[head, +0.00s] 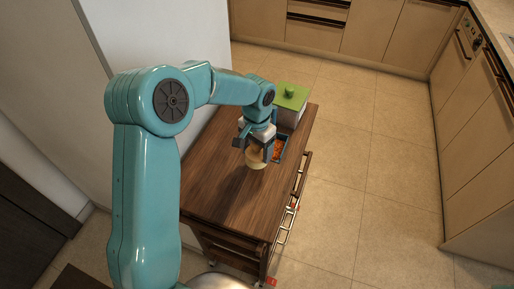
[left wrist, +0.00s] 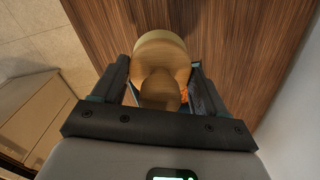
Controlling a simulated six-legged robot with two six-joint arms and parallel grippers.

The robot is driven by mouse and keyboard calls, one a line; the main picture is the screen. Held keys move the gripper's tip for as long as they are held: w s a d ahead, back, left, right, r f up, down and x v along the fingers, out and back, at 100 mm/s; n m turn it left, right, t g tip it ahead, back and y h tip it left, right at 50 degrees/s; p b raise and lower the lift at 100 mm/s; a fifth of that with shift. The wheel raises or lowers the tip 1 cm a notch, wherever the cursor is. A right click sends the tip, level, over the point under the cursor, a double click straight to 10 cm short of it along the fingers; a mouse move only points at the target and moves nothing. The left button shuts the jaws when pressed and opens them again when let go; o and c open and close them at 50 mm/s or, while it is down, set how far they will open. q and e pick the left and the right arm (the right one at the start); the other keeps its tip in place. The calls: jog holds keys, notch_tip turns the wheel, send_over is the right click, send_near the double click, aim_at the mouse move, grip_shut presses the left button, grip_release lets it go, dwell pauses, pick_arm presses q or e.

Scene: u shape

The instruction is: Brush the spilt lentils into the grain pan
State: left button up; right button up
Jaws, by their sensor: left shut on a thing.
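My left gripper (head: 256,148) is low over the brown wooden cart top and shut on a pale wooden brush (head: 256,161). In the left wrist view the brush (left wrist: 160,50) shows as a round wooden block with a rounded knob between the fingers; its bristles are hidden. Orange lentils (head: 277,150) show just right of the gripper, and a few show by the finger in the left wrist view (left wrist: 184,94). A blue-edged pan (head: 284,147) lies around or beside them, partly hidden by the gripper. My right gripper is not in view.
A pale box with a green lid (head: 291,98) stands at the far end of the cart top (head: 215,165), beyond the gripper. The near part of the top is clear. A white wall (head: 165,45) runs along the left, with open tiled floor (head: 365,190) on the right.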

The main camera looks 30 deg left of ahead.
pick_arm(q)
notch_tip(320, 180, up, 2)
jog(key=shift+s+r+p, duration=0.15)
jog(key=shift+r+p, duration=0.05)
jog(key=shift+p, duration=0.35)
jog(key=shift+w+r+p, duration=0.2)
jog(key=shift+r+p, duration=0.3)
jog(key=shift+r, duration=0.15)
jog(key=shift+s+r, duration=0.15)
